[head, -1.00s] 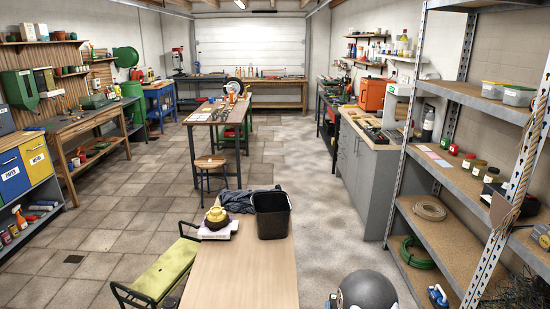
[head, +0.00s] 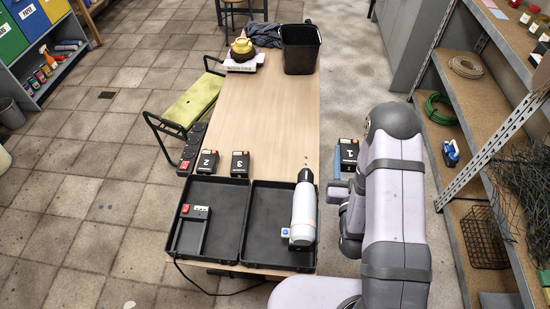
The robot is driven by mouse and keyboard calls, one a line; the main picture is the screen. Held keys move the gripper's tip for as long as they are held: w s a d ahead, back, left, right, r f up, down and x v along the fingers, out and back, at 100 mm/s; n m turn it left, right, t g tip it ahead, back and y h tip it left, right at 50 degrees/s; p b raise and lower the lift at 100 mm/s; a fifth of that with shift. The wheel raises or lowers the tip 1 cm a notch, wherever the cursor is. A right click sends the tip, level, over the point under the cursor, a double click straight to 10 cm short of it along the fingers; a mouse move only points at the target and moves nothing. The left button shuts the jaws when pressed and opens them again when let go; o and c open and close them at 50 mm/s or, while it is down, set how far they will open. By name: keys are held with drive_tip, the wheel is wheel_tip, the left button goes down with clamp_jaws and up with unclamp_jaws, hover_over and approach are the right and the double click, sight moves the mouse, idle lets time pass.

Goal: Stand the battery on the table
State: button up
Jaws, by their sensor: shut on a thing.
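A black battery with an orange label and the number 1 (head: 349,149) is in my gripper (head: 348,165), just off the table's (head: 280,120) right edge in the picture. Its numbered face is toward the camera. A blue-grey finger shows at its left side; my arm hides the other side. Its height against the tabletop is hard to tell. Battery 2 (head: 208,160) and battery 3 (head: 240,164) stand apart on the table, behind the trays.
Two black trays, left (head: 229,225) and right (head: 265,245), lie at the table's near end. The left holds a charger-like device (head: 190,232); a white-and-black device (head: 304,210) lies over the right. The table's middle is clear.

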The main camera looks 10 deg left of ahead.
sight(347, 146)
wheel_tip(347, 146, down, 6)
drive_tip(key=w+d+r+b, duration=0.1)
drive_tip(key=b, duration=0.6)
drive_tip(key=w+y+b, duration=0.1)
drive_tip(key=w+b, duration=0.6)
drive_tip(key=b, duration=0.3)
drive_tip(key=a+r+n+g+y+b, duration=0.3)
drive_tip(key=a+r+n+g+y, duration=0.2)
drive_tip(key=a+n+y, duration=0.3)
drive_tip(key=a+r+n+g+y+b, duration=0.45)
drive_tip(key=a+g+y, duration=0.2)
drive_tip(key=a, duration=0.25)
drive_tip(key=shift+s+a+f+n+g+y+b, duration=0.1)
drive_tip(key=shift+s+a+f+n+g+y, duration=0.55)
drive_tip(key=shift+f, duration=2.1)
drive_tip(key=shift+s+a+f+n+g+y+b, duration=0.15)
drive_tip(key=shift+a+f+n+g, duration=0.9)
drive_tip(key=shift+f, duration=1.75)
drive_tip(key=shift+s+a+f+n+g+y+b, duration=0.1)
drive_tip(key=shift+s+a+f+n+g+y, duration=0.25)
drive_tip(key=shift+f+n+g, duration=1.7)
